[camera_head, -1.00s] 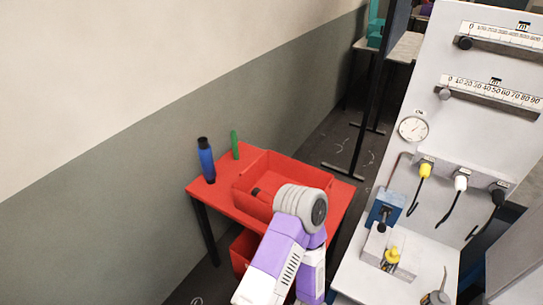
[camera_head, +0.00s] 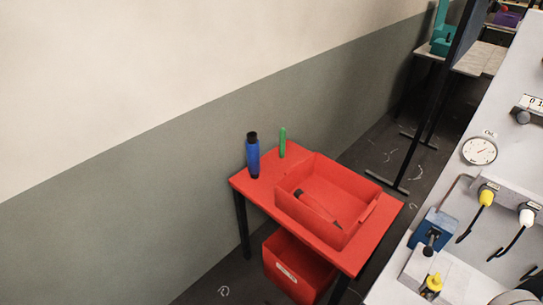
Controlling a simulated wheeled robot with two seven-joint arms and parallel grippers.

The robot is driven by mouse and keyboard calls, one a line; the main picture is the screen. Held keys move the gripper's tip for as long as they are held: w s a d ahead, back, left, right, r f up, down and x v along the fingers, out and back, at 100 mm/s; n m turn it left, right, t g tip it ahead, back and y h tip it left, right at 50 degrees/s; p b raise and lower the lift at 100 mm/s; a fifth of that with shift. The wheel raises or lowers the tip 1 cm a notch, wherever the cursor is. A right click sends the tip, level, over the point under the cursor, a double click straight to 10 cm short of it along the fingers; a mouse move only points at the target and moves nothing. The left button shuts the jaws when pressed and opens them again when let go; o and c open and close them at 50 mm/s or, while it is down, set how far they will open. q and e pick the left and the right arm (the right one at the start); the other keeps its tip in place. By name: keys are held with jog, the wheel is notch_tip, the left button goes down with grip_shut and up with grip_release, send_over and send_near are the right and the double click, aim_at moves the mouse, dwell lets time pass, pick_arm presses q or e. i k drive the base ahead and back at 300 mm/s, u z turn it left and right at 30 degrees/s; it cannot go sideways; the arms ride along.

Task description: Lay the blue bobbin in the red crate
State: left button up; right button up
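The blue bobbin (camera_head: 253,156), with black ends, stands upright on the red table (camera_head: 261,192) near its back left corner, beside the red crate and apart from it. The red crate (camera_head: 314,229) sits on the table top, open upward. A red bobbin-like piece with a dark end (camera_head: 320,208) lies inside it. Neither of my grippers is in view.
A thin green piece (camera_head: 282,142) stands upright behind the crate. Another red bin (camera_head: 296,271) is under the table. A grey wall is behind the table. A white machine panel (camera_head: 478,225) with a gauge and plugs stands at the right.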

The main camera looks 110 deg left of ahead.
aim_at(331, 199)
jog(key=k, duration=1.75)
jog(key=u, duration=2.35)
jog(key=i, duration=0.3)
jog(key=z, duration=0.15)
